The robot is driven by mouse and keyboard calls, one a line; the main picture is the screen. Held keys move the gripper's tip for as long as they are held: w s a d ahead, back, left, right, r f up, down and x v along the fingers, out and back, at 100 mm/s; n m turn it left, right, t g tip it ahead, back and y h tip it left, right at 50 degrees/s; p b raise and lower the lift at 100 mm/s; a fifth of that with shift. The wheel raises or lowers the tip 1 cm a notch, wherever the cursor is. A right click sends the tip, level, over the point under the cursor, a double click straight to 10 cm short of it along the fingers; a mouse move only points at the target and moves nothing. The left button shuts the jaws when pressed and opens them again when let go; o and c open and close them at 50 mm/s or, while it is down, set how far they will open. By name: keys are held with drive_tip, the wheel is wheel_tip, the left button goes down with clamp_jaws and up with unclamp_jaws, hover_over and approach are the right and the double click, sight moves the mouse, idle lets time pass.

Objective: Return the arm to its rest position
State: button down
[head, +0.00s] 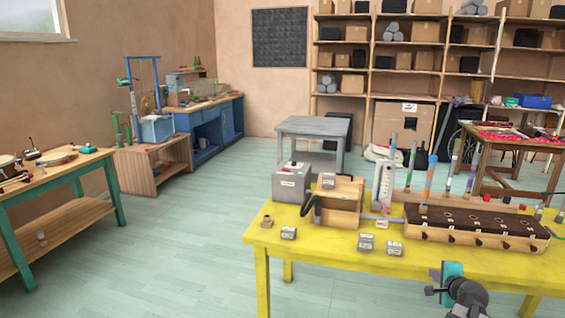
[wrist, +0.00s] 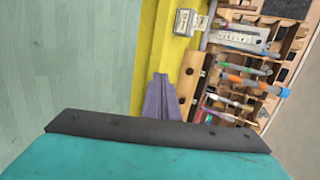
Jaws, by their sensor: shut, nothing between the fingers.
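My gripper (head: 432,290) shows low in the head view, at the front edge of the yellow table (head: 335,255). Its teal and dark grey parts are in front of the table. In the wrist view my gripper (wrist: 160,80) has its purple-grey fingers together with nothing between them. The fingers lie over the yellow table top (wrist: 172,60) as seen there, beside a wooden block with dark holes (wrist: 190,80). I cannot tell how high the fingers are above the table. The rest of my arm is mostly out of view.
Upright coloured tubes stand behind the rack. Open floor (head: 170,255) lies left of the table.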

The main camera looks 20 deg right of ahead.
drive_tip(key=w+a+f+n+y, duration=0.2)
drive_tip(key=w+a+f, duration=0.4)
drive_tip(key=a, duration=0.4)
drive_tip(key=w+a+f+n+y, duration=0.1)
drive_tip(key=w+a+f+y, duration=0.1)
drive_tip(key=w+a+f, duration=0.65)
drive_tip(key=s+a+f+n+g+y, duration=0.25)
drive_tip(key=a+f, duration=0.35)
drive_tip(key=a, duration=0.6)
drive_tip(key=s+a+f+n+g+y, duration=0.1)
drive_tip(key=a+f+n+y, duration=0.15)
drive_tip(key=a+f, duration=0.65)
drive_tip(key=s+a+f+n+g, duration=0.3)
drive_tip(key=s+a+f+n, duration=0.15)
drive_tip(key=s+a, duration=0.4)
drive_tip(key=s+a+f+n+g, duration=0.3)
drive_tip(key=s+a+f, duration=0.3)
drive_tip(key=a, duration=0.6)
drive_tip(key=s+d+f+n+g+h, duration=0.1)
drive_tip(key=s+n+g, duration=0.2)
drive_tip(key=s, duration=0.6)
drive_tip(key=s+d+f+n+g+h, duration=0.1)
drive_tip(key=s+n+g+h, duration=0.1)
drive_tip(key=s+n, duration=0.3)
drive_tip(key=s+g, duration=0.1)
drive_tip(key=s, duration=0.3)
drive_tip(key=shift+f+n, duration=0.2)
drive_tip(key=shift+n, duration=0.15)
